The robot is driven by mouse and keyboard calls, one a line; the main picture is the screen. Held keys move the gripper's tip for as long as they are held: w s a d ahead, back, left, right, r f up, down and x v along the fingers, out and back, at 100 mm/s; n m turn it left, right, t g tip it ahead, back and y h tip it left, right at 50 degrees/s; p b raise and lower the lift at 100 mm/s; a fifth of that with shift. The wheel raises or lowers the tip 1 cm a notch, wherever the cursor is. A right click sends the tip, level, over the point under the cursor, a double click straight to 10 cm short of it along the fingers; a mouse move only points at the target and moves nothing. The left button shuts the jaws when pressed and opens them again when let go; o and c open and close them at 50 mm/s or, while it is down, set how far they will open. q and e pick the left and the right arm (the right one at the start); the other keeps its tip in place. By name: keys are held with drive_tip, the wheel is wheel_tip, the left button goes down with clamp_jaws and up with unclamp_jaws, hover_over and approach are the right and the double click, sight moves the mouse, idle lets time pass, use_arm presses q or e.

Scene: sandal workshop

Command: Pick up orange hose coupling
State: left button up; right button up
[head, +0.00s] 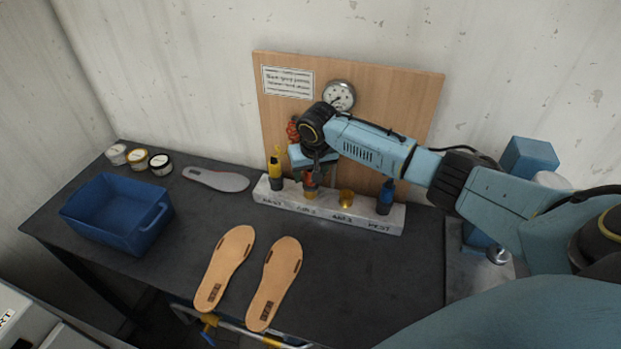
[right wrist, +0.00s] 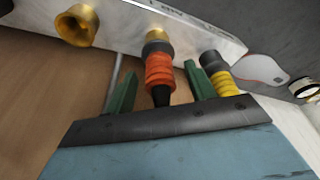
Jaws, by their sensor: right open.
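The orange hose coupling (head: 309,180) stands in the white rack (head: 330,214), mostly hidden in the head view by my right gripper (head: 314,170). In the right wrist view the orange coupling (right wrist: 159,70) shows a ribbed orange body and a grey collar, seated at a brass fitting. My right gripper (right wrist: 160,70) is open, with one green finger on each side of the coupling. Gaps show between the fingers and the coupling. My left gripper is not in view.
A yellow coupling (head: 276,168) stands left of the orange one. An empty brass fitting (head: 346,198) and a blue coupling (head: 386,196) stand to its right. A wooden board (head: 420,110) with a gauge (head: 339,95) rises behind. Sandal soles (head: 228,262) and a blue bin (head: 105,231) lie leftward.

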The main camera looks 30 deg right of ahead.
drive_tip(key=c, duration=1.1)
drive_tip(key=shift+r, duration=0.1)
wheel_tip(320, 180, up, 28)
idle(0.5)
